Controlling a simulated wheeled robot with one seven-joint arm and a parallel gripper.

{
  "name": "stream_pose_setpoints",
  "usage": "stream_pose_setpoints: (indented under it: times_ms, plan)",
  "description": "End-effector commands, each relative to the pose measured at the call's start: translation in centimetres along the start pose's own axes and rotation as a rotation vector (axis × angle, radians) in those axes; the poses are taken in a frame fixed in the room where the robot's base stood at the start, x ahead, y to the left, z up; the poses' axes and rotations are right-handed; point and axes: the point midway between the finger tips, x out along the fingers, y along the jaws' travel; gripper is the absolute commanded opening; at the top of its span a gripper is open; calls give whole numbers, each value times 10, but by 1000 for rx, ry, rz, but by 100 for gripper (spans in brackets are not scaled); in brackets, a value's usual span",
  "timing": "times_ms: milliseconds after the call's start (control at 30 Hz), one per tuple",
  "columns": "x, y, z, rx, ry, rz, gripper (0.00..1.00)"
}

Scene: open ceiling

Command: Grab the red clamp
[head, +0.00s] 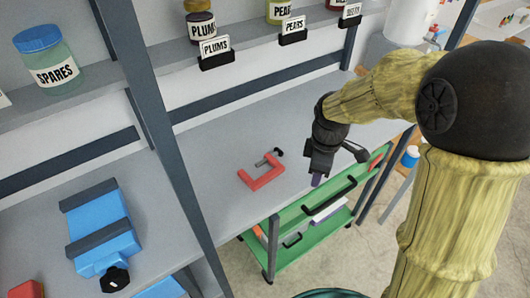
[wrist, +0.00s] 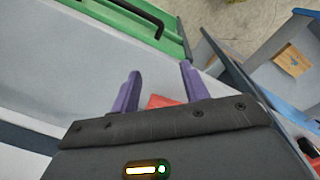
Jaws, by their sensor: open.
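The red clamp (head: 262,174) lies on the grey shelf near its front edge, its C-shaped frame flat and its dark screw handle toward the back right. My gripper (head: 316,180) hangs to the right of the clamp, apart from it, near the shelf's front edge. In the wrist view my gripper (wrist: 158,92) has two purple fingers spread apart with nothing held between them. A small patch of red (wrist: 165,101) shows between the fingers, mostly hidden by the gripper body; I cannot tell whether it is the clamp.
A green cart (head: 290,245) with black handles stands below the shelf's front edge. A dark upright post (head: 165,130) stands left of the clamp. A blue vise-like tool (head: 100,228) lies farther left. Labelled jars stand on the upper shelf. The shelf around the clamp is clear.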

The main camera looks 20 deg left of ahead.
Motion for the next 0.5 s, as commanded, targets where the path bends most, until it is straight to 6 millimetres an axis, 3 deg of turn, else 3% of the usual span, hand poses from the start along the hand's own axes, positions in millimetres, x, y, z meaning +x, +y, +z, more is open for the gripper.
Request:
stream_pose_setpoints:
  times_ms: [33, 200, 400, 500]
  plan:
    - [-25, 6, -16, -104, 0, -10, 45]
    - [-64, 17, -63, -455, 2, -42, 45]
    - [-100, 22, -112, -823, 11, -76, 45]
    - [-108, 22, -126, -934, 15, -85, 45]
